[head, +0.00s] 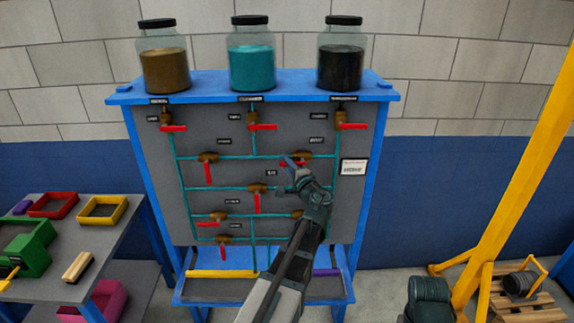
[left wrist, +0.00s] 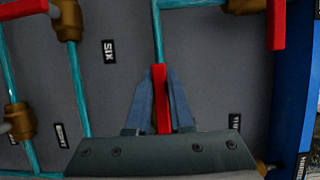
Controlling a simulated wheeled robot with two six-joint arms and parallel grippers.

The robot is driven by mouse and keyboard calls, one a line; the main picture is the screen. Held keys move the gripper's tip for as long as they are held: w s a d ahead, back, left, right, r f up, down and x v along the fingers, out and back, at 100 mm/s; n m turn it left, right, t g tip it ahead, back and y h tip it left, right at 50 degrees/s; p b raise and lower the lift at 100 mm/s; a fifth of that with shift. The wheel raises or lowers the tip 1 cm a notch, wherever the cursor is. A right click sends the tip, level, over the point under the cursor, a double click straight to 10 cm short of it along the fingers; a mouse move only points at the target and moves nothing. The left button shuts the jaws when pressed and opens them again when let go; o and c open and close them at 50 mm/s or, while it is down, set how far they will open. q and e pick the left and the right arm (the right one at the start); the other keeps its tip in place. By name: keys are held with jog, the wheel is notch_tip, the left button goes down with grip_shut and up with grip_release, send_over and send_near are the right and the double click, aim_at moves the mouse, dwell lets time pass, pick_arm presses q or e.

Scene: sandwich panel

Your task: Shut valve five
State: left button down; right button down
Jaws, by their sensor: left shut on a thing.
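The pipe panel (head: 220,175) stands ahead, with teal pipes and brass valves with red handles. My left gripper (head: 292,162) is at the right valve (head: 304,156) of the second row, shut on its red handle. In the left wrist view the red handle (left wrist: 161,98) stands between the two blue-grey fingers (left wrist: 161,100). The label "SIX" (left wrist: 108,51) is left of it. The label (head: 316,140) above this valve is too small to read, so I cannot confirm its number. The left arm hides part of the lower right panel. My right gripper is not in view.
Jars of brown (head: 165,70), teal (head: 252,67) and black (head: 341,67) stand on the panel's top. Other handles nearby include one pointing down (head: 257,203). A table with coloured trays (head: 103,209) is at the left; a yellow post (head: 515,150) is at the right.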

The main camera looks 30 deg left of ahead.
pick_arm(q)
jog(key=shift+f, duration=0.1)
dwell(0.9)
jog(key=n, duration=0.1)
jog(key=f+n+h+p, duration=0.1)
jog(key=shift+d+n, duration=0.1)
jog(key=shift+n, duration=0.2)
jog(key=w+d+f+n+h+p, duration=0.2)
jog(key=d+f+n+h, duration=0.2)
jog(key=n, duration=0.6)
jog(key=shift+w+n+t+h, duration=0.3)
jog(key=shift+n+t+h, duration=0.1)
jog(key=shift+h, duration=0.8)
jog(key=shift+d, duration=0.15)
jog(key=c, duration=0.8)
grip_release()
